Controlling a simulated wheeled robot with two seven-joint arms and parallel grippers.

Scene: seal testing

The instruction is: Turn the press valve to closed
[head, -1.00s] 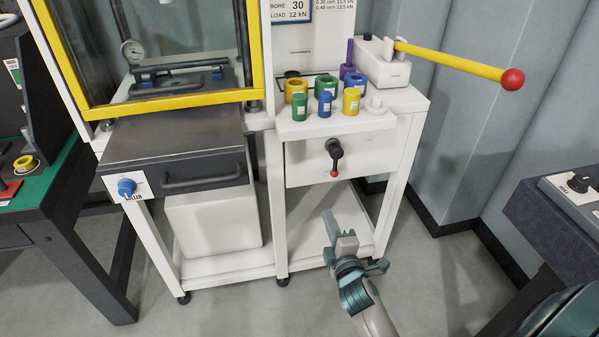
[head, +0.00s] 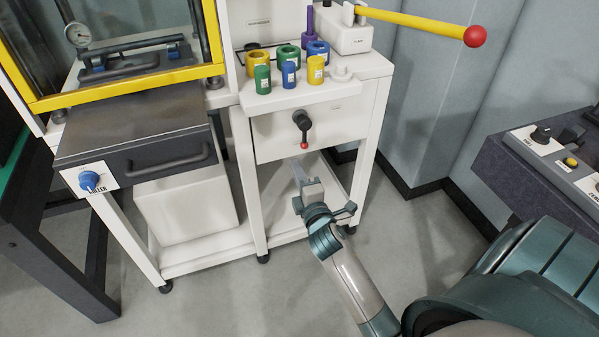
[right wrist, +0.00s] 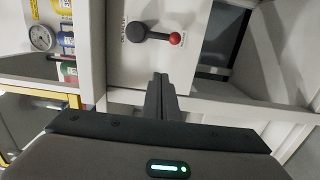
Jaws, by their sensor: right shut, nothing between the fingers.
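The press valve (head: 302,123) is a black knob and lever with a red ball tip on the white front panel of the press stand. In the head view its lever hangs downward. It also shows in the right wrist view (right wrist: 150,33), with the red ball to the right of the knob. My right gripper (head: 299,166) is just below the valve in the head view, apart from it, with its fingers together and empty. In the right wrist view its fingertips (right wrist: 160,78) point at the panel beside the valve. My left gripper is not in view.
Above the valve, a white shelf (head: 290,98) holds several coloured rings and cylinders. A yellow pump handle (head: 420,22) with a red ball reaches out at upper right. A dark drawer (head: 140,130) with a blue knob (head: 90,181) is at left. The floor in front is clear.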

